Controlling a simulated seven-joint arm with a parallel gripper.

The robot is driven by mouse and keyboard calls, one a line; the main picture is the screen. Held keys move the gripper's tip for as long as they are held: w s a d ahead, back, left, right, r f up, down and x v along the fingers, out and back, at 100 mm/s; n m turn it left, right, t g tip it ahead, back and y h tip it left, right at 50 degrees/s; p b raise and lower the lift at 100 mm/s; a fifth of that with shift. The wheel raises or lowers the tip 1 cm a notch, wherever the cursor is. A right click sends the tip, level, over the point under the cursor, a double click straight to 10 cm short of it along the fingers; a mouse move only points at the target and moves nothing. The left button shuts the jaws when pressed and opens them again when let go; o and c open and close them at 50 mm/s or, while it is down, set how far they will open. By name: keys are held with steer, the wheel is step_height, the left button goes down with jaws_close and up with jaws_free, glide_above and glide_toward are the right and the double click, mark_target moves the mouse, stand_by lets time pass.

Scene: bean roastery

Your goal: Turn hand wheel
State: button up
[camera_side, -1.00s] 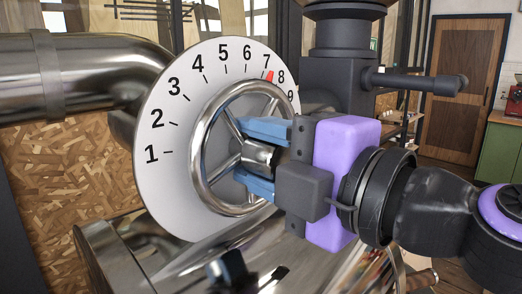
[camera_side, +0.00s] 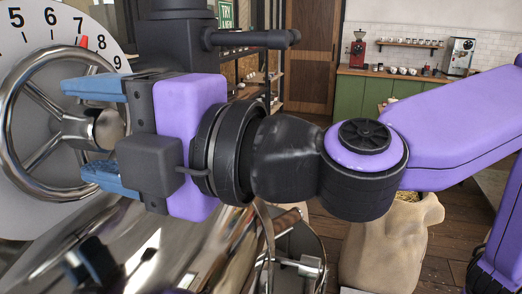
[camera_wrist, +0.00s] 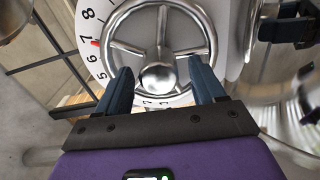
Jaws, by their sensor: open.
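The chrome hand wheel (camera_side: 45,190) stands in front of a white numbered dial (camera_side: 25,219) at the left of the side view. A red marker (camera_side: 84,40) shows by the 7. The wheel's rounded hub (camera_side: 105,130) projects toward my gripper (camera_side: 75,131). My gripper is open, with one blue finger above the hub and one below it. In the wrist view, the hub (camera_wrist: 158,76) lies between the two fingers (camera_wrist: 160,66), with a visible gap on each side. The wheel's spokes and rim (camera_wrist: 206,30) show behind the fingers.
A dark column with a sideways handle (camera_side: 250,39) stands just above my gripper. Shiny metal machinery (camera_side: 150,240) lies below it. An open sack of beans (camera_side: 385,250) stands on the floor to the right. A green cabinet (camera_side: 363,93) is at the back.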

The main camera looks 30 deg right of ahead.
steer(key=v, duration=1.4)
steer(key=shift+s+d, duration=0.2)
steer(key=shift+s, duration=0.1)
steer(key=w+d+f+m+g+h, duration=0.25)
steer(key=w+d+f+h, duration=0.2)
steer(key=d+f, duration=0.55)
steer(key=w+d+f+m+g+h, duration=0.2)
steer(key=w+d+f+m+h, duration=0.25)
steer(key=d+f, duration=0.45)
steer(key=s+d+f+m+g+h, duration=0.1)
steer(key=s+d+f+m+g, duration=0.2)
steer(key=s+d+f, duration=0.3)
steer(key=s+d+f+m+g+h, duration=0.2)
steer(key=s+d+f+g, duration=0.3)
steer(key=d, duration=0.6)
steer(key=shift+s+d+f+m, duration=0.4)
steer(key=shift+s+m, duration=0.35)
steer(key=shift+m, duration=0.15)
